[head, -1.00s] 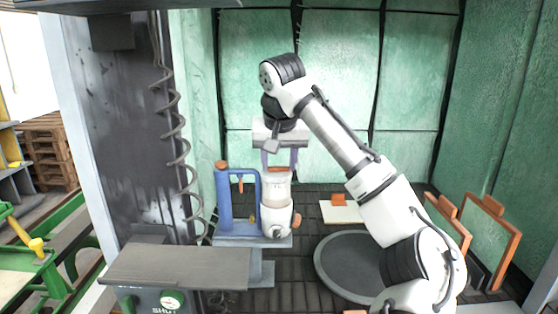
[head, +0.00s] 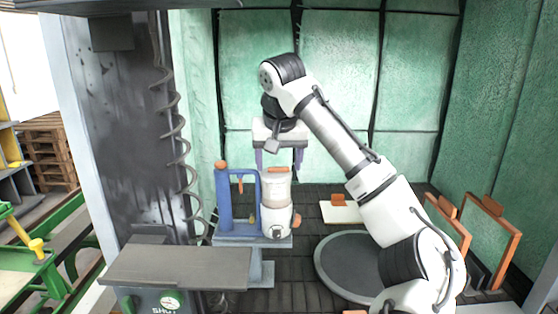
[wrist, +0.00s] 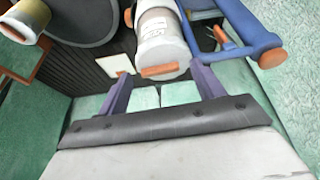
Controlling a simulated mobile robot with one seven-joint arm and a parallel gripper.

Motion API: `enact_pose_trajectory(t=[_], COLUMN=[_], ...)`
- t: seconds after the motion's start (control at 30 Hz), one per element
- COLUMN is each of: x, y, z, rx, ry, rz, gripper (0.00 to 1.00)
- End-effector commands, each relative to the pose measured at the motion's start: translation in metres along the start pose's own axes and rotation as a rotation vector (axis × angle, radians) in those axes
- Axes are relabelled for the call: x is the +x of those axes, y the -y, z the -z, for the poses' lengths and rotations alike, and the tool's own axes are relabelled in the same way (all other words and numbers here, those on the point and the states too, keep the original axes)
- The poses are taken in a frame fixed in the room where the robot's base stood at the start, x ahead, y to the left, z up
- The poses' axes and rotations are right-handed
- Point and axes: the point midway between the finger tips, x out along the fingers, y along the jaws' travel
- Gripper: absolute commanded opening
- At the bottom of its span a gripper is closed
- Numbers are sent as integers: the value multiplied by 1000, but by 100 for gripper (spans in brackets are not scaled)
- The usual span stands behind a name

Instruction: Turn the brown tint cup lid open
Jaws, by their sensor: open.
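The tint cup (head: 276,192) is a pale, partly see-through upright canister on a white base, held at the blue stand. Its lid (head: 277,177) is on top, with a brown grip bar (head: 278,169) running left to right. In the wrist view the lid's brown bar (wrist: 160,72) lies between my two purple fingers. My gripper (head: 279,165) is directly above the cup, pointing down, fingers spread wide to either side of the lid and empty. In the wrist view my gripper (wrist: 161,72) shows gaps between its fingers and the bar.
The blue stand (head: 224,205) with an orange-brown knob rises close left of the cup. A dark round turntable (head: 345,262) lies to the right. A white panel with a brown block (head: 340,212) lies behind it. Brown-framed panels (head: 490,240) lean at the right wall.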

Motion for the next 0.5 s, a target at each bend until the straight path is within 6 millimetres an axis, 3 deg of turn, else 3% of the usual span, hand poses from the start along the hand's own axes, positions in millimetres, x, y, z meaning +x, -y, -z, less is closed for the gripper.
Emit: enact_pose_trajectory(t=[0.23, 0.5], x=[-9, -62], y=[1, 0], z=[0, 0], rx=[0, 1], ry=[-1, -4], rz=[0, -4], gripper=[67, 67])
